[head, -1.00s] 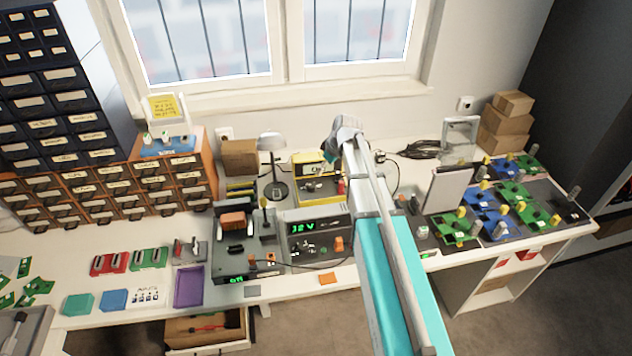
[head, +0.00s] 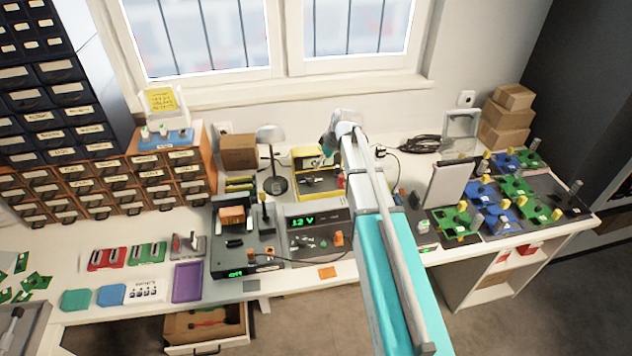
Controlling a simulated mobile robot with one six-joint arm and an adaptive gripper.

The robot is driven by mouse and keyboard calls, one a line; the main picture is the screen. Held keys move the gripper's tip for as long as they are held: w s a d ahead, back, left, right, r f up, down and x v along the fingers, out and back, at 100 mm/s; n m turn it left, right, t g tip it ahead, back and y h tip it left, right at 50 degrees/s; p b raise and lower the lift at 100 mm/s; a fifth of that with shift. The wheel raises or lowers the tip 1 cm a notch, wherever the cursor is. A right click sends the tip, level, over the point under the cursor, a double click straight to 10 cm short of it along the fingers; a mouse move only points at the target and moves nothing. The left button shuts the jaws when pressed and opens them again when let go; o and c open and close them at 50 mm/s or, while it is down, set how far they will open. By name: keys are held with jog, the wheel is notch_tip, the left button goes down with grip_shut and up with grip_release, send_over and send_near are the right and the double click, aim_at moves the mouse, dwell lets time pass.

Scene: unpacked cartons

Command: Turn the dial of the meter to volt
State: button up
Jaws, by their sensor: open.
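The meter appears to be the small yellow-edged device (head: 308,158) at the back of the bench, beside the desk lamp. Its dial is too small to make out, so its setting cannot be told. My gripper (head: 327,146) is at the far end of my arm, just right of the yellow device's top in the picture. It looks open with nothing in it. My wrist hides part of it, and I cannot tell whether it touches the device.
A power supply (head: 318,240) reading 12 V stands in front of the yellow device. The desk lamp (head: 270,135) is close on its left, a cardboard box (head: 239,152) farther left. A grey upright panel (head: 448,186) and circuit boards lie right of my arm.

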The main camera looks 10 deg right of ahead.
aim_at(312, 179)
jog(key=shift+b+x, duration=5.25)
jog(key=shift+x, duration=0.7)
